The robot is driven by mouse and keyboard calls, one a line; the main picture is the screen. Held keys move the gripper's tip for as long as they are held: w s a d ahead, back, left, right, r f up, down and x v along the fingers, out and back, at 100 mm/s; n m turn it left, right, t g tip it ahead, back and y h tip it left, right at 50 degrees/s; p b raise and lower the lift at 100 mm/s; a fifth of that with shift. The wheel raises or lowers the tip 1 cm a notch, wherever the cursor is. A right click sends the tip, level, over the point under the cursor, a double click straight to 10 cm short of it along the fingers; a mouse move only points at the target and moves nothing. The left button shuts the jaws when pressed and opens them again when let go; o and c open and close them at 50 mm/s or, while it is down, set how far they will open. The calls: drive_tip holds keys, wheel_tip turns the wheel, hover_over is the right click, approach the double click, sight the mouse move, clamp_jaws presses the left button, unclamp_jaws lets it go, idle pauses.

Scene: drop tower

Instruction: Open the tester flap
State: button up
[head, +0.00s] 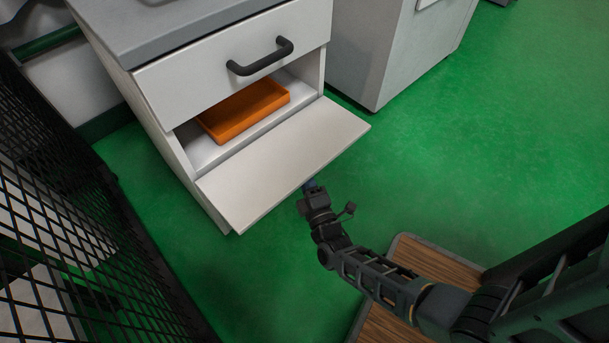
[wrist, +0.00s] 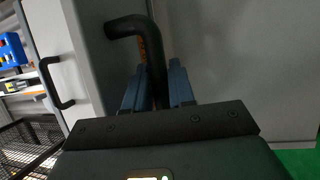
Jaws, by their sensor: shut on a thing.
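The tester flap (head: 285,160) is a pale grey panel at the bottom front of a grey cabinet. It is swung down and outward, and the compartment behind it shows. My gripper (head: 310,185) is at the flap's outer edge, partly hidden under it. In the wrist view, the blue fingers of my gripper (wrist: 157,88) are shut on a black bent bar handle (wrist: 127,25) in front of a grey panel. The flap's handle is hidden in the head view.
An orange tray (head: 235,126) sits inside the open compartment. Above it is a closed drawer (head: 190,85) with a black handle (head: 260,57). A black mesh fence (head: 65,225) stands at the left. Another grey cabinet (head: 385,50) stands behind. Green floor is clear at the right.

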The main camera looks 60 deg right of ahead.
sight(306, 168)
clamp_jaws()
drive_tip(key=shift+r, duration=0.1)
drive_tip(key=r+p, duration=0.1)
drive_tip(key=p, duration=0.2)
drive_tip(key=shift+s+r+p, duration=0.15)
drive_tip(key=shift+r+p, duration=0.1)
drive_tip(key=shift+p, duration=0.15)
wheel_tip(306, 168, up, 3)
drive_tip(key=n+g+y+p, duration=0.1)
drive_tip(key=g+y+p, duration=0.1)
drive_tip(key=p, duration=0.7)
drive_tip(key=shift+s, duration=0.15)
drive_tip(key=shift+a, duration=0.1)
drive_tip(key=shift+f, duration=0.1)
drive_tip(key=o, duration=0.6)
unclamp_jaws()
